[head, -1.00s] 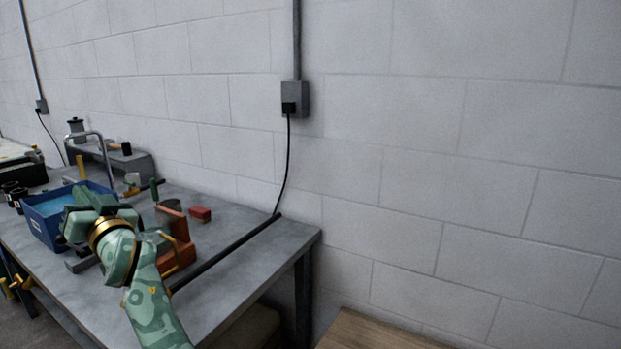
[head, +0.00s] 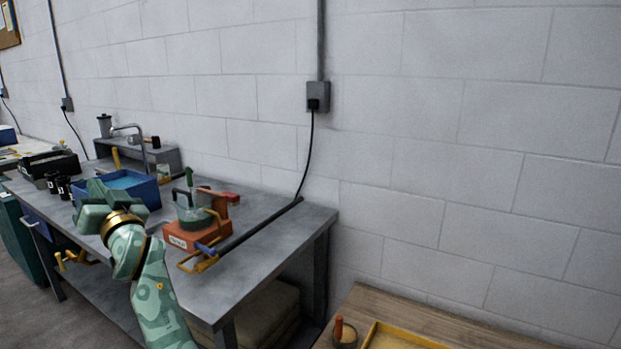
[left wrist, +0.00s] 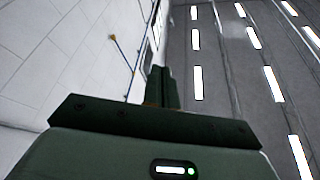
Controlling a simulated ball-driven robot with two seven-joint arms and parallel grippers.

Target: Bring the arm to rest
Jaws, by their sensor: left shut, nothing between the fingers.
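My left arm (head: 155,290) is green and camouflage-patterned with a gold ring, and it reaches up from the bottom of the head view. Its left gripper (head: 92,207) shows in front of the grey workbench (head: 275,235), overlapping the near left side of a blue bin. In the left wrist view the two dark fingers (left wrist: 161,85) are together with nothing between them. That view looks up at a ceiling with bright lamps and a pale wall. My right gripper is not in view.
On the workbench are the blue bin (head: 146,193), an orange device (head: 190,237) with a yellow handle, a black bar (head: 262,226) and several dark cups (head: 58,184). A wooden table (head: 375,302) with a yellow tray (head: 395,337) stands at the lower right. The block wall is behind.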

